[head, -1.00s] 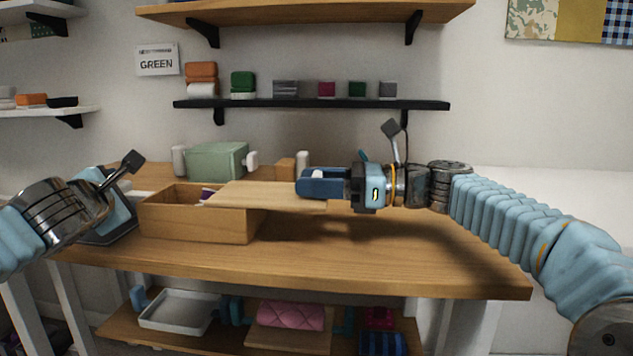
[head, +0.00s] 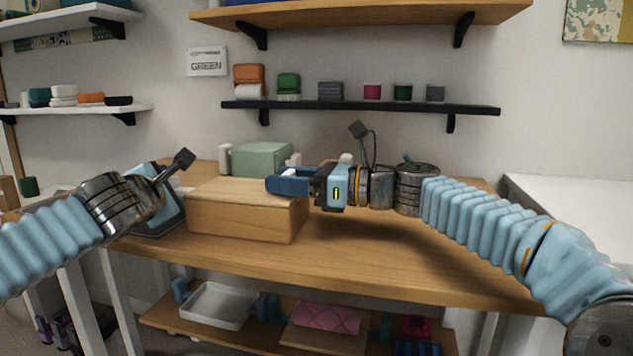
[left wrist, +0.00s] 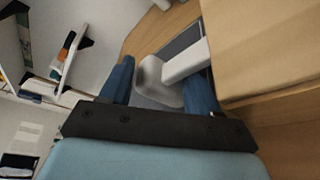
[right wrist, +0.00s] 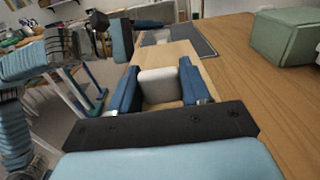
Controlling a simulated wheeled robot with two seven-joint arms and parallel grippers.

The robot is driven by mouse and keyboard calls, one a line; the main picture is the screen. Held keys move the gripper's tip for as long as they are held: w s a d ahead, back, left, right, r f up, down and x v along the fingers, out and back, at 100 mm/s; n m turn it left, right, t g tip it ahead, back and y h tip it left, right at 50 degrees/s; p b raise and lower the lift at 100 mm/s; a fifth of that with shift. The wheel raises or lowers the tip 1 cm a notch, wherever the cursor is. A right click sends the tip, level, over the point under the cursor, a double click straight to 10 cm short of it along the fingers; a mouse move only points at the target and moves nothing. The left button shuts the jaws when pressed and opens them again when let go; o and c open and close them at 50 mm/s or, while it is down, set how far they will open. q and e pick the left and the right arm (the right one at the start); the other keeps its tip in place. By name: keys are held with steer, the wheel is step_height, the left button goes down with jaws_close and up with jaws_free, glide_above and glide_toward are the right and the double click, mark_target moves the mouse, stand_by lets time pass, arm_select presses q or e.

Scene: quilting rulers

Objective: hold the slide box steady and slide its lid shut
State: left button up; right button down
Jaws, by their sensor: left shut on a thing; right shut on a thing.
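The wooden slide box (head: 245,220) stands on the workbench. Its pale wooden lid (head: 235,187) lies along the top, and no opening into the box shows in the head view. My right gripper (head: 287,185) is at the box's right end, shut on the lid's white knob (right wrist: 160,85), which sits between its blue fingers in the right wrist view. My left gripper (left wrist: 162,88) is at the box's left end, shut on a white handle (left wrist: 185,64) that reaches to the box side. In the head view its fingertips are hidden behind its own wrist.
A green box (head: 262,159) with white knobs stands behind the slide box. The workbench (head: 370,250) is clear to the right and in front. A black shelf (head: 360,108) with small blocks hangs on the wall. A white tray (head: 218,305) lies on the lower shelf.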

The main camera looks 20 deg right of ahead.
arm_select(q)
steer(key=shift+s+d, duration=0.1)
steer(key=shift+d, duration=0.1)
arm_select(e)
steer(key=shift+a, duration=0.2)
steer(key=c, duration=0.6)
jaws_free()
arm_select(q)
steer(key=shift+a, duration=0.1)
arm_select(e)
steer(key=shift+d, duration=0.2)
steer(key=shift+s+d, duration=0.2)
steer(key=shift+d, duration=0.15)
steer(key=v, duration=1.1)
steer(key=shift+s, duration=0.1)
